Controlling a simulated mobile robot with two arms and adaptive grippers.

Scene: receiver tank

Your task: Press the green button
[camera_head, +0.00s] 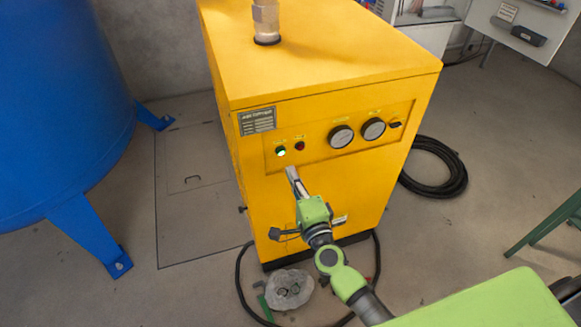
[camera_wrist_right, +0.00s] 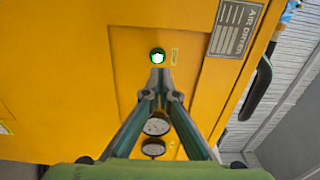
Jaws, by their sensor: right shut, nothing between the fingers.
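The green button (camera_head: 281,151) is small and round, with a bright centre, on the front panel of the yellow air dryer (camera_head: 330,45). It also shows in the right wrist view (camera_wrist_right: 157,56), just above my fingertips. My right gripper (camera_head: 291,170) is shut and empty, below and slightly right of the button in the head view. Its fingertips show close together in the wrist view (camera_wrist_right: 160,80). They do not cover the button; I cannot tell how far they are from the panel. My left gripper is not in view.
A dark red button (camera_head: 300,146) sits right of the green one, then two round gauges (camera_head: 341,136) and a black switch (camera_head: 395,124). A label plate (camera_head: 257,120) is above left. A blue tank (camera_head: 60,110) stands left. A coiled black hose (camera_head: 435,168) lies right.

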